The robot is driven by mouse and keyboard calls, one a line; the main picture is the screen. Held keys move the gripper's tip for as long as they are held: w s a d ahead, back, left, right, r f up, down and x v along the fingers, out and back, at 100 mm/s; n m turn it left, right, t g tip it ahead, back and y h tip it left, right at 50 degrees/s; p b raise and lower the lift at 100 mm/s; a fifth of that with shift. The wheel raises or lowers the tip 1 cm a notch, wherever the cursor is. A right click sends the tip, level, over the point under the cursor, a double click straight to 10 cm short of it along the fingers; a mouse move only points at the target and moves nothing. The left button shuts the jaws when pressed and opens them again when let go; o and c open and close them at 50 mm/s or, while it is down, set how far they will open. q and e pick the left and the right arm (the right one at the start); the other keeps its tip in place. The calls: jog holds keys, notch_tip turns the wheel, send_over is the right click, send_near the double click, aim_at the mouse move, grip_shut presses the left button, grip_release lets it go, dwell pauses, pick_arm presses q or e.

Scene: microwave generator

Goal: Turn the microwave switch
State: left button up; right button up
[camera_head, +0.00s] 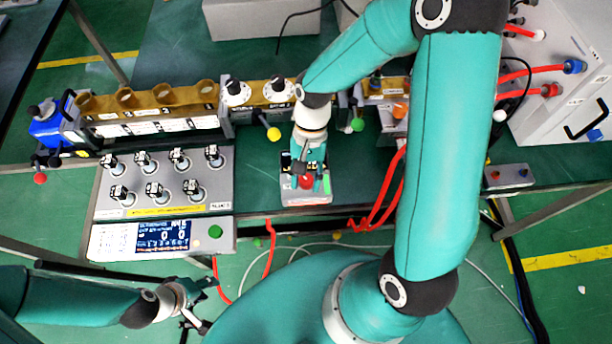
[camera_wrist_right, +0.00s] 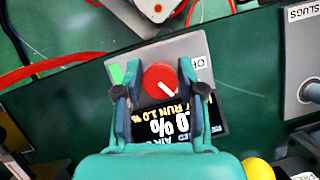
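The microwave switch appears to be the round red knob (camera_head: 305,182) on a small grey box (camera_head: 320,191) at the middle of the table. In the right wrist view the red knob (camera_wrist_right: 161,79) has a white mark line, and the box (camera_wrist_right: 186,48) carries a dark display and partly covered lettering. My right gripper (camera_head: 308,178) is above the box, pointing down. Its fingers (camera_wrist_right: 159,72) are spread on either side of the knob, with a narrow gap showing. Contact cannot be told. My left gripper (camera_head: 207,306) is open and empty at the lower left, below the table's front edge.
A grey panel (camera_head: 101,204) with several black-topped switches stands left of the box, with a display unit (camera_head: 112,240) before it. A brown rack (camera_head: 160,97) runs behind. Red cables (camera_head: 384,195) lie to the right. A white cabinet (camera_head: 548,95) stands at the right.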

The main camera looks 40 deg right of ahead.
grip_shut()
jog(key=shift+n, duration=0.4)
jog(key=n+h, duration=0.1)
jog(key=n, duration=0.1)
jog(key=n+g+h+b, duration=0.1)
jog(key=n, duration=0.2)
jog(key=shift+w, duration=0.1)
jog(key=n+h+b, duration=0.1)
jog(key=n+h, duration=0.1)
jog(key=n, duration=0.4)
jog(key=shift+b, duration=0.35)
jog(key=shift+h, duration=0.3)
jog(key=o, duration=0.5)
grip_release()
jog(key=shift+o, duration=0.2)
